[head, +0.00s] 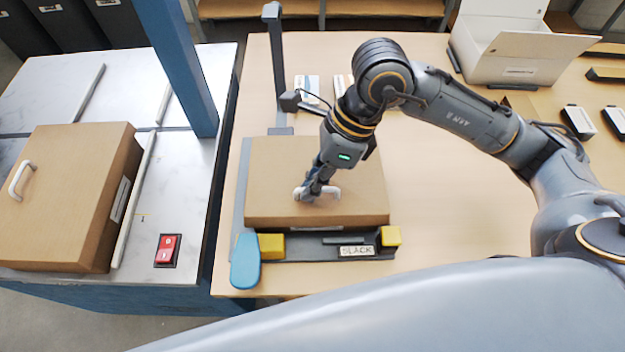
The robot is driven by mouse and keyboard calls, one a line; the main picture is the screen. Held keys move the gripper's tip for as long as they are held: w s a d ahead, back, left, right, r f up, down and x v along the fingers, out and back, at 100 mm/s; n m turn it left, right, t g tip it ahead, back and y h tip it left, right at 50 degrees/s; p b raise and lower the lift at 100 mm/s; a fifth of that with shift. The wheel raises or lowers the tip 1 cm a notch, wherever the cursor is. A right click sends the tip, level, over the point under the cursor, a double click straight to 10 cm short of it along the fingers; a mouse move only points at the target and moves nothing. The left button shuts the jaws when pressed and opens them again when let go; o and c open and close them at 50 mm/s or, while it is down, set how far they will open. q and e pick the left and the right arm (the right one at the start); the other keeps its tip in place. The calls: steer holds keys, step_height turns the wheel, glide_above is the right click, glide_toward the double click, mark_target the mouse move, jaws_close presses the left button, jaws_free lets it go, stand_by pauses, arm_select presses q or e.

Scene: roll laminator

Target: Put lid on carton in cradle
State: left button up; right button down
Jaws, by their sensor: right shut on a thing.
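A brown cardboard lid (270,165) with a white handle (333,192) lies over the cradle (268,252) on the wooden table. My right gripper (316,193) reaches down from above and is shut on the handle. The lid looks level and lined up with the cradle. The carton below it is mostly hidden, so I cannot tell whether the lid is fully seated. The cradle has yellow blocks, a blue paddle-shaped part (245,262) and a small dark-lettered label at its front. My left gripper is not in view.
Another brown box (70,190) with a white handle stands on the metal bench at left, near a red switch (167,250). A blue post (180,65) rises between bench and table. A white open box (515,50) stands at back right. Bare table lies right of the cradle.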

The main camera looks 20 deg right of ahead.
steer(key=c, duration=0.9)
jaws_free()
steer(key=shift+r, duration=0.1)
steer(key=shift+r+p, duration=1.9)
steer(key=shift+r, duration=1.55)
